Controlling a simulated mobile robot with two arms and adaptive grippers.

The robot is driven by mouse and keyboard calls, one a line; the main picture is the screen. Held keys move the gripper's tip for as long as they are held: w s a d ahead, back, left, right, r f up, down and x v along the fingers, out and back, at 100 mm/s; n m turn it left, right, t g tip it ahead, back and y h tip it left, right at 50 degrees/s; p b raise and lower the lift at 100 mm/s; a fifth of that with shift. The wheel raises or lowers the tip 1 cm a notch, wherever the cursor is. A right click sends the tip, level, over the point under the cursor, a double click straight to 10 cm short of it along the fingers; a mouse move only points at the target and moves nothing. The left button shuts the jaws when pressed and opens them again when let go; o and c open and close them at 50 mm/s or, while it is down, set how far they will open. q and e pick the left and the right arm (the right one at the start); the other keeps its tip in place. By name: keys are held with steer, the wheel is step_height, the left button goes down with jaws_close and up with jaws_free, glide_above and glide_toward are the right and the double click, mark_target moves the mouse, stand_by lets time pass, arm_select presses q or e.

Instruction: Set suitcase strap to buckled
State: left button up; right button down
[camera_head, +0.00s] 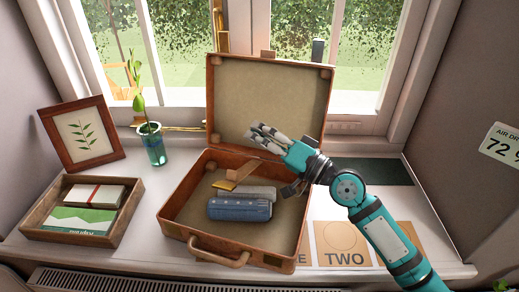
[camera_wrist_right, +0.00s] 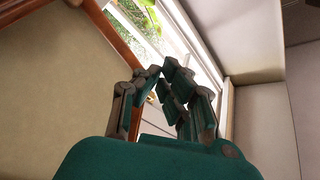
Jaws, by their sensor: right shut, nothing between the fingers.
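The brown suitcase (camera_head: 182,232) stands open on the white sill, with its beige-lined lid (camera_head: 270,95) raised upright behind the base. A tan strap-like piece (camera_head: 240,172) lies inside across the rear of the base; I cannot make out a buckle. A blue rolled item (camera_head: 240,209) and a grey item (camera_head: 262,193) lie in the base. My right gripper (camera_head: 260,133) is shut and empty, in front of the lid's lower part and above the base's rear. The right wrist view shows its fingers (camera_wrist_right: 158,80) beside the lid (camera_wrist_right: 50,85). My left gripper is out of view.
A wooden tray (camera_head: 50,232) with a green-and-white packet stands left of the suitcase. A glass vase (camera_head: 155,150) with a plant and a picture frame (camera_head: 60,135) stand behind it. Number cards (camera_head: 342,243) and a dark mat (camera_head: 372,171) lie right, under my arm.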

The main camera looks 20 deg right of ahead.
steer(key=v, duration=1.2)
steer(key=shift+s+p, duration=0.25)
steer(key=shift+p, duration=0.1)
steer(key=shift+f, duration=0.1)
